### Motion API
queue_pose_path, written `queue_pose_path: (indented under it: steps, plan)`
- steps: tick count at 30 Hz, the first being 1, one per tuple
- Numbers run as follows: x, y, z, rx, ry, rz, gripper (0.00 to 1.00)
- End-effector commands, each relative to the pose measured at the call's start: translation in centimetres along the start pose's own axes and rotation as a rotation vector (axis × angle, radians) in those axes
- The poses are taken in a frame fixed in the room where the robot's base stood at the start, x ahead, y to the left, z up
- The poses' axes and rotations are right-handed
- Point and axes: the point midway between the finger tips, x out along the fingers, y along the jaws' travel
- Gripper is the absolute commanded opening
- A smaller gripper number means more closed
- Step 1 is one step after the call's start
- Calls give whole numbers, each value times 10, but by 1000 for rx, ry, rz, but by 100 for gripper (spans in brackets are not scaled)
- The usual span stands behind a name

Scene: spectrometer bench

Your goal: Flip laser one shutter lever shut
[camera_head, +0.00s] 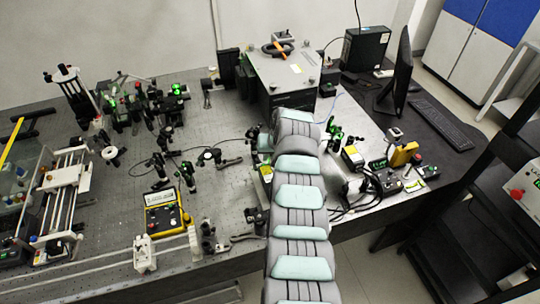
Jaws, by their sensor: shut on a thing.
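My arm reaches from the bottom edge up over the middle of the bench (235,115). Its far end bends down near the large grey box, and my gripper is hidden behind the arm. I cannot see its jaws or anything between them. No shutter lever can be made out, and I cannot tell which device is laser one.
The large grey box (283,80) stands at the back. A yellow controller (166,215) sits left of the arm among several black optic mounts. A monitor (396,72), keyboard (446,122) and cabled small boxes (385,180) crowd the right. A rail frame (62,190) fills the left.

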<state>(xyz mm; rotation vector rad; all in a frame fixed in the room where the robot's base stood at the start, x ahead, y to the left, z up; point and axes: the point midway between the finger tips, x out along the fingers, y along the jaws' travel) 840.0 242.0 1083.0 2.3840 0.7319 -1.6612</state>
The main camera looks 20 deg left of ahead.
Motion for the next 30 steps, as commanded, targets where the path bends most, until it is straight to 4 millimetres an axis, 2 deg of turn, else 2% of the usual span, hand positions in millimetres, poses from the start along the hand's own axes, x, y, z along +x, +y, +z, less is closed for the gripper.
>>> queue_pose_path:
  steps: [18,29,30]
  plan:
    - [1,-9,1,-67,32,144,0]
    - [1,-8,2,-70,32,154,0]
    - [1,-8,2,-70,32,153,17]
